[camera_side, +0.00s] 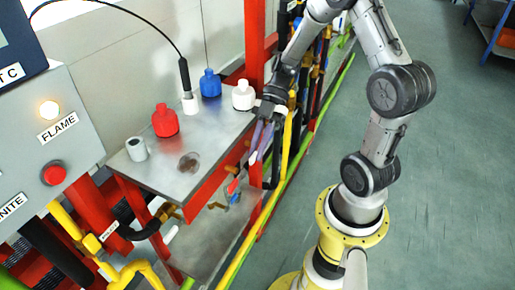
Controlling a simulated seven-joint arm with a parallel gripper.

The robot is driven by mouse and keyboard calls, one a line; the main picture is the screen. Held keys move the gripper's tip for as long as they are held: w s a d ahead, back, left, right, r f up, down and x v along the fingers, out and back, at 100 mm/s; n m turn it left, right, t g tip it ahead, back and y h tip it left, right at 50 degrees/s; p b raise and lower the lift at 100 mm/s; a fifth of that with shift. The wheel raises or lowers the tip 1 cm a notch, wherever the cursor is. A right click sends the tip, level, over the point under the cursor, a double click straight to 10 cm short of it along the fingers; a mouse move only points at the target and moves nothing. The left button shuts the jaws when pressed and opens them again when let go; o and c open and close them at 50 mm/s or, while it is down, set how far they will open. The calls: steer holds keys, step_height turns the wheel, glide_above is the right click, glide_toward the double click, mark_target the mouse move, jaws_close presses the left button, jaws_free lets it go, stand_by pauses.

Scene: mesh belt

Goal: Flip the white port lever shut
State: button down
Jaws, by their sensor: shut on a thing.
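My gripper (257,148) reaches down at the right end of the metal bench, in front of its edge. Its narrow bluish fingers are close together on a small white lever (252,158), which is mostly hidden between them. A red lever (232,187) and a blue lever (234,199) show below and to the left, under the bench edge. Another small white part (171,234) shows lower left, near the brass fittings. The lever's exact angle is too small to tell.
The metal bench (190,190) carries a red bottle (165,120), a blue bottle (210,83), a white bottle (243,95) and a grey cup (137,149). A red post (255,45) and coloured pipes (262,215) stand close by.

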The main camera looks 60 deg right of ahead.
steer(key=c, duration=0.9)
jaws_free()
steer(key=v, duration=1.4)
steer(key=shift+f, duration=0.1)
